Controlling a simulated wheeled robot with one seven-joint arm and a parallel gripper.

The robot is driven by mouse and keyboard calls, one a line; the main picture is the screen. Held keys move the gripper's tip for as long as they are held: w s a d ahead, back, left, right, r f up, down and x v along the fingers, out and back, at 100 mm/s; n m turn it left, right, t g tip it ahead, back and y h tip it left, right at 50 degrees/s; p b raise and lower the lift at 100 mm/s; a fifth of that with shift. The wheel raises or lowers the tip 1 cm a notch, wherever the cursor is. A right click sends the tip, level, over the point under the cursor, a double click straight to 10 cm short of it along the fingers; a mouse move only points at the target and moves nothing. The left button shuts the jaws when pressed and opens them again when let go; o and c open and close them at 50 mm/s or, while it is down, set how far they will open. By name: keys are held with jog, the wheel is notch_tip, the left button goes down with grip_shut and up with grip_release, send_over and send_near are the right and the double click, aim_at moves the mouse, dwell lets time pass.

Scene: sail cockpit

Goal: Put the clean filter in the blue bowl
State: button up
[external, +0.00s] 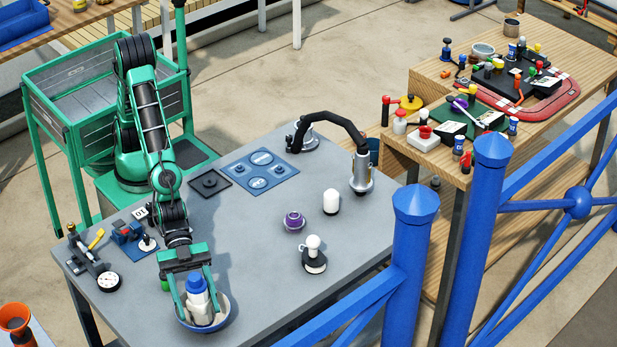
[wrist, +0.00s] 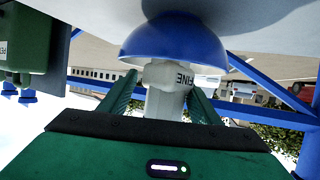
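The filter (external: 203,314) is white with a blue top and stands upright inside the blue bowl (external: 216,324) at the front edge of the grey table. In the wrist view the white filter (wrist: 165,99), lettered "FINE", shows in front of the blue bowl (wrist: 180,45). My gripper (external: 198,300) points down over the bowl with one finger on each side of the filter. In the wrist view my gripper (wrist: 163,85) shows a small gap at the left finger, and the right finger is close to or touching the filter. The filter's lower end is hidden by the bowl.
A dial gauge (external: 109,282) and small fittings lie left of the bowl. A purple part (external: 293,221), a white cylinder (external: 331,202) and a black-and-white piece (external: 314,257) stand to the right. A blue railing (external: 411,255) runs in front of the table.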

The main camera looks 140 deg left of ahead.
jog(key=shift+r, duration=0.1)
jog(key=shift+r, duration=0.25)
jog(key=v, duration=1.2)
jog(key=s+g, duration=0.2)
jog(key=s, duration=0.5)
jog(key=s+a+f+g+y, duration=0.1)
jog(key=s+g, duration=0.2)
jog(key=s, duration=0.4)
jog(key=s+a+m+g, duration=0.1)
jog(key=s+g, duration=0.1)
jog(key=s, duration=0.6)
jog(key=shift+a+f+y, duration=0.1)
jog(key=shift+f+y, duration=0.15)
jog(key=shift+y, duration=0.05)
jog(key=s+a+g+y, duration=0.2)
jog(key=s+a, duration=0.2)
jog(key=s, duration=0.6)
jog(key=s+a+g+y, duration=0.1)
jog(key=s+a+g, duration=0.2)
jog(key=s, duration=0.7)
jog(key=shift+s+a+m+y, duration=0.25)
jog(key=shift+a+m+y, duration=0.15)
jog(key=shift+a, duration=0.15)
